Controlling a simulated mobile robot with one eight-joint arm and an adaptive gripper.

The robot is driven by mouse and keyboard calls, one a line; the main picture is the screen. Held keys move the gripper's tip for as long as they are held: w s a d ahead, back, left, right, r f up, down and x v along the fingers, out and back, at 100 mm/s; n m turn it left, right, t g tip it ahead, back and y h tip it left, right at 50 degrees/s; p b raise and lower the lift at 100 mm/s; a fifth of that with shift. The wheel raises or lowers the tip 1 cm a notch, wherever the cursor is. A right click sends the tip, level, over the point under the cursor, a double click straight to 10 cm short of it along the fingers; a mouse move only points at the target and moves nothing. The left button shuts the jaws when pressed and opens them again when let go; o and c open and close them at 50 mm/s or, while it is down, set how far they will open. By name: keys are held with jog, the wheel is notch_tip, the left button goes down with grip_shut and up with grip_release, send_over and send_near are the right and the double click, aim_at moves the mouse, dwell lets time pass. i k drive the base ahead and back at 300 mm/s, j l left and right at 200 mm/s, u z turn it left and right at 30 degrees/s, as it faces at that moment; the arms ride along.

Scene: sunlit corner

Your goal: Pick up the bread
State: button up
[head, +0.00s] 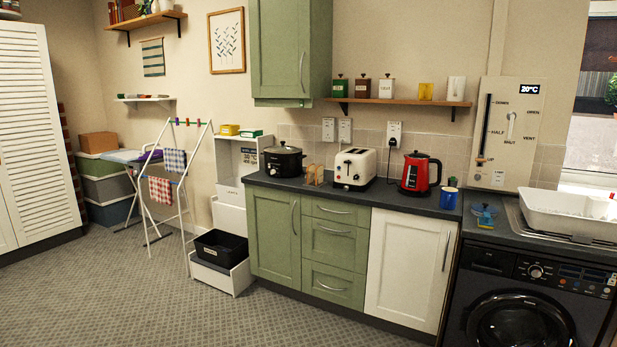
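What looks like bread, a small brown slice-shaped thing (315,174), stands upright on the dark worktop (270,183) in the head view. It is between the black slow cooker and the white toaster (354,168). It is small in the picture, and I cannot tell whether it is one slice or more, or whether a rack holds it. The toaster stands just to its right, with slots on top. My gripper is not in view.
A black slow cooker (283,160), a red kettle (419,173) and a blue mug (448,198) stand on the worktop. A white basin (570,214) is at the right. A drying rack (186,195) stands left of the cabinets. The floor (130,295) in front is clear.

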aim_at(310, 168)
jog(key=i+u, duration=0.2)
jog(key=i, duration=1.45)
